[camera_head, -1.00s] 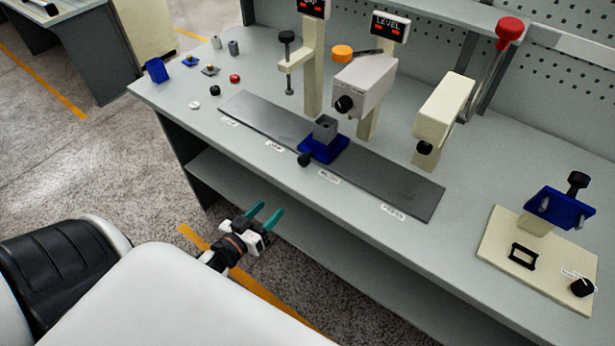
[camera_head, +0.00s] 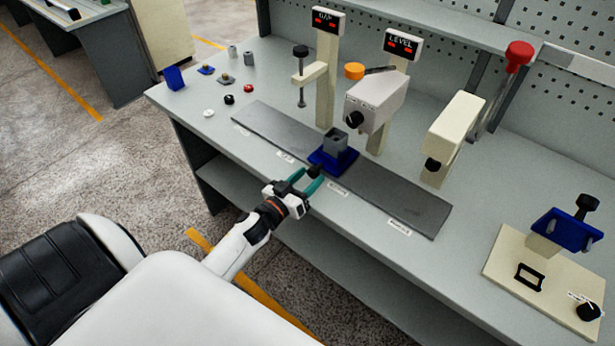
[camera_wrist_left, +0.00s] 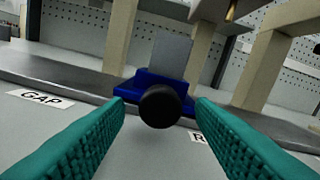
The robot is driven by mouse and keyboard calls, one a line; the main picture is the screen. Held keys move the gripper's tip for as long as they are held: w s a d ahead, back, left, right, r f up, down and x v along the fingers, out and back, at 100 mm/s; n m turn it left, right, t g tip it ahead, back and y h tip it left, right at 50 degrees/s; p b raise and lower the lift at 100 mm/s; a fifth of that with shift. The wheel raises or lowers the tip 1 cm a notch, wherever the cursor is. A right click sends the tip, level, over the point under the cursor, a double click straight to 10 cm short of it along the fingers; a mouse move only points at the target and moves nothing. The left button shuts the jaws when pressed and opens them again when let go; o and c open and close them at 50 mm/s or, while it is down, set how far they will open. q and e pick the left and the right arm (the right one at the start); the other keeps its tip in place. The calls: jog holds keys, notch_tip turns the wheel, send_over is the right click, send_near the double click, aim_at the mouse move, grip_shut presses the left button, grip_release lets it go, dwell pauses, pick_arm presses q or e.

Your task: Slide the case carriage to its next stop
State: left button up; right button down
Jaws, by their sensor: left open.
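The case carriage is a blue base (camera_head: 343,161) with a grey square case (camera_head: 335,143) standing on it, on the dark grey track (camera_head: 400,198). A black round knob (camera_head: 315,171) sticks out of its front side. My left gripper (camera_head: 306,182) is open, with its teal fingers at the bench's front side, pointing at the knob. In the left wrist view the knob (camera_wrist_left: 160,106) sits between and just beyond the two fingertips, with the blue base (camera_wrist_left: 150,85) behind it. I cannot tell whether a finger touches it. My right gripper is not in view.
Labels lie along the track's front edge, one reading GAP (camera_wrist_left: 40,99). The GAP post (camera_head: 326,90), the LEVEL post (camera_head: 385,100) and a cream press (camera_head: 453,135) with a red-knobbed lever stand behind the track. A cream fixture plate (camera_head: 510,270) is at right. Small parts lie at far left.

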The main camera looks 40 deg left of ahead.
aim_at(232, 137)
pick_arm(q)
jog(key=shift+w, duration=0.2)
jog(key=shift+c, duration=0.2)
grip_shut()
jog(key=a, duration=0.5)
jog(key=a+b, duration=0.1)
jog(key=a, duration=0.4)
jog(key=w+a+b, duration=0.1)
jog(key=a, duration=0.4)
jog(key=shift+a+f, duration=0.1)
jog(key=a+b, duration=0.2)
jog(key=a, duration=0.2)
jog(key=a+b, duration=0.2)
jog(key=a, duration=0.3)
jog(key=w+a+b, duration=0.1)
jog(key=a+b, duration=0.1)
jog(key=a, duration=0.2)
jog(key=shift+w+a, duration=0.1)
jog(key=shift+a, duration=0.3)
jog(key=shift+a+r+b, duration=0.15)
jog(key=shift+r+b, duration=0.05)
jog(key=shift+b, duration=0.1)
